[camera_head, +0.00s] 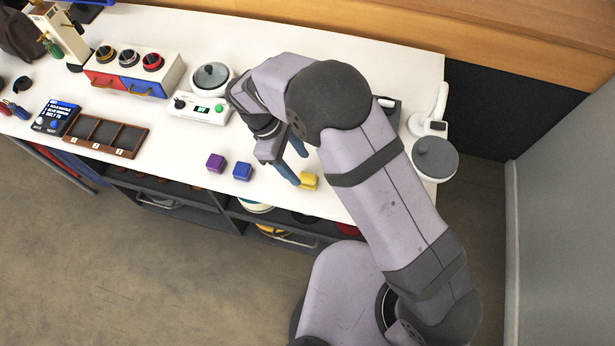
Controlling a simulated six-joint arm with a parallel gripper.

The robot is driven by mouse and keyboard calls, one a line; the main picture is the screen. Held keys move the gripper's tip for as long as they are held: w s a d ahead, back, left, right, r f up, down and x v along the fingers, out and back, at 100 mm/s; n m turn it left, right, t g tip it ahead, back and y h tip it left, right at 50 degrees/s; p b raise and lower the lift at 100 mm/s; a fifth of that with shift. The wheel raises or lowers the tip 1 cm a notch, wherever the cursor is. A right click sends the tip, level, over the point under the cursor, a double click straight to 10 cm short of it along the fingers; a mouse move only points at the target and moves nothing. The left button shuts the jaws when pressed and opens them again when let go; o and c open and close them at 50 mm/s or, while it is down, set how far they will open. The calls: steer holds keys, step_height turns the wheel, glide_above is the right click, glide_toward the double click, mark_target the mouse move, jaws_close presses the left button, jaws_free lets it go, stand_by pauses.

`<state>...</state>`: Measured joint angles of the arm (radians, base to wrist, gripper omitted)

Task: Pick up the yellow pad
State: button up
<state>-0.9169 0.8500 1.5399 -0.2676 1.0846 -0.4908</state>
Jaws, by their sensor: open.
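The yellow pad (309,181) is a small block on the white table near its front edge, right of the purple and blue blocks. My gripper (297,169) has two blue fingers that point down toward the table. Its fingers are apart and nothing shows between them. One fingertip is just left of the yellow pad, in front of it in the picture or beside it; I cannot tell if they touch. The other fingertip is farther back, above and behind the pad in the picture.
A blue block (243,171) and a purple block (216,162) sit left of the gripper. A white device with a green display (203,109) stands behind them. A dark partitioned tray (104,135) lies at left. A grey-lidded round pot (435,160) stands at the right end.

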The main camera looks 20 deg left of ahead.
mark_target(307, 175)
steer(key=shift+d+p+x, duration=0.25)
steer(key=shift+p+x, duration=0.95)
steer(key=shift+x, duration=1.45)
steer(key=shift+d+f, duration=0.15)
steer(key=shift+f, duration=0.35)
steer(key=shift+c, duration=0.3)
steer(key=c, duration=1.1)
